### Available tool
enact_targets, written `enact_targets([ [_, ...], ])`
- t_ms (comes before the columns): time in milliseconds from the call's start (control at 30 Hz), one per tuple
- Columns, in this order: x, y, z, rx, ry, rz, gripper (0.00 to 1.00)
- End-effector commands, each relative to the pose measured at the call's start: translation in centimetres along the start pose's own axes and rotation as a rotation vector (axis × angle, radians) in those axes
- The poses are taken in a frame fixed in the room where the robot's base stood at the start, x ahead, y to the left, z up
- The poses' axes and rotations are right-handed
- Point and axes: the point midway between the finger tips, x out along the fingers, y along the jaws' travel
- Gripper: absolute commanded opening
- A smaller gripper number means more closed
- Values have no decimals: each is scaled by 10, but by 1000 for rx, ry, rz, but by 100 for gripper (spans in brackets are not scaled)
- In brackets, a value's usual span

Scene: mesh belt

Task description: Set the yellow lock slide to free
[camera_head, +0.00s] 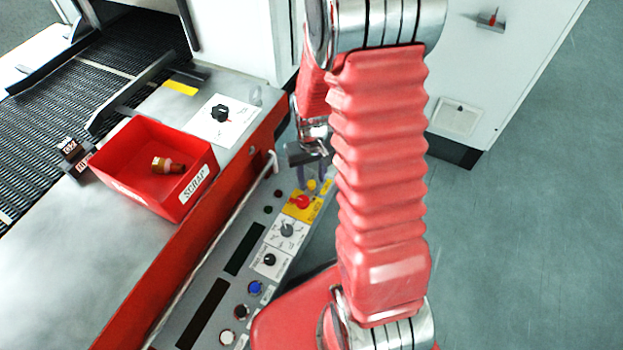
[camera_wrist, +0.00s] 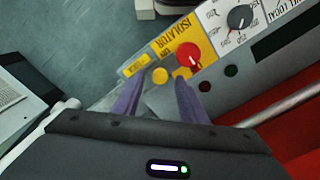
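In the head view the lock slide (camera_head: 311,185) sits at the far end of the grey control panel, just beyond the red knob (camera_head: 303,202). In the head view my gripper (camera_head: 312,174) points down over the panel end. Contact with the slide cannot be told.
A metal rail (camera_head: 215,258) runs along the red machine edge. A red scrap bin (camera_head: 140,150) holds a brass-coloured part (camera_head: 168,165). The floor at right is clear.

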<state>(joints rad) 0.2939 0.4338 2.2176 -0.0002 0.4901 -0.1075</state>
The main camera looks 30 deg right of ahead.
Motion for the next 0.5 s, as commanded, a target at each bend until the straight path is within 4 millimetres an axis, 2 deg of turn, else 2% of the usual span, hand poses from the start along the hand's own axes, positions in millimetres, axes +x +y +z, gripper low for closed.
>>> enact_targets([
  [200,15,0,0,0,-1,0,39],
  [500,16,0,0,0,0,0,39],
])
